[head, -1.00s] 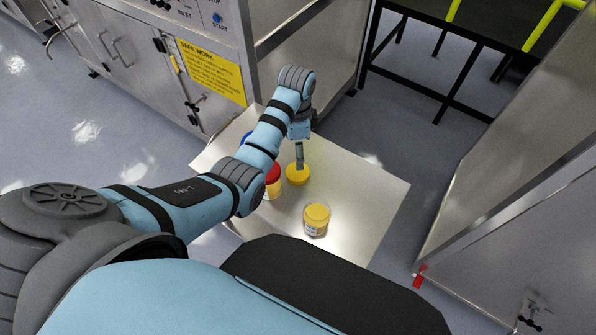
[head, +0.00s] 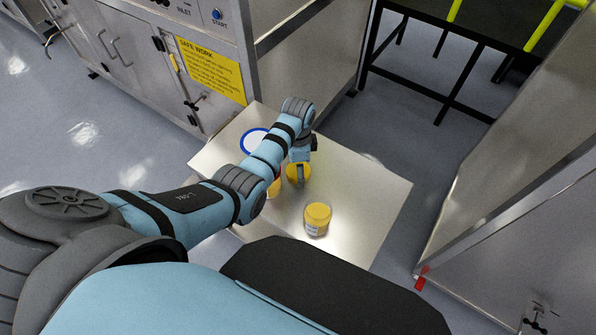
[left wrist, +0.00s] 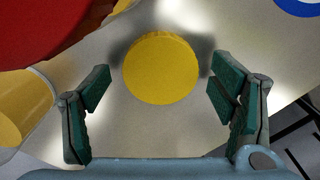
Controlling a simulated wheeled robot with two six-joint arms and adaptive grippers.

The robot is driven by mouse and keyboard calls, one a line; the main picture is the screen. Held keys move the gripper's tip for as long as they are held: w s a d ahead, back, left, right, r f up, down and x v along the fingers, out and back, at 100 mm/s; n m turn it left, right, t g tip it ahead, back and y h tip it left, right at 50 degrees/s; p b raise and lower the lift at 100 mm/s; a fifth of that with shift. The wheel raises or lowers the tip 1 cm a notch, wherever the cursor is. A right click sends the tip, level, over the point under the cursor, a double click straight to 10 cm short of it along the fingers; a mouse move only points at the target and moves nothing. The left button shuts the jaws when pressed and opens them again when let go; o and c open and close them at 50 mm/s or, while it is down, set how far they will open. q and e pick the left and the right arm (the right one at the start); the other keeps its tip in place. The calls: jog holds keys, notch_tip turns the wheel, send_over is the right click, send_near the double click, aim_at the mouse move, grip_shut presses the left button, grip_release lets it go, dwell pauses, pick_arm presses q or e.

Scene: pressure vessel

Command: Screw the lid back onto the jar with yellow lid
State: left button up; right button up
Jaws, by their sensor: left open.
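A flat round yellow lid (head: 291,170) lies on the small metal table. It also shows in the left wrist view (left wrist: 160,68), between and beyond my spread fingers. My left gripper (head: 300,178) is open and empty above the lid, pointing down; the left wrist view shows its dark green finger pads (left wrist: 162,92) wide apart, one on each side of the lid, not touching it. A clear jar (head: 317,220) with a yellow top and a pale label stands upright closer to me on the table; I cannot tell whether the yellow is a lid or contents. My right gripper is not in view.
A red-topped jar with yellow contents (left wrist: 22,108) stands just left of the gripper, mostly hidden by my arm in the head view. A blue-rimmed white round thing (head: 256,142) is at the table's far left. The table's right side (head: 370,190) is clear.

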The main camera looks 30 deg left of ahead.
pick_arm(q)
jog(key=shift+f, duration=0.15)
jog(key=c, duration=0.9)
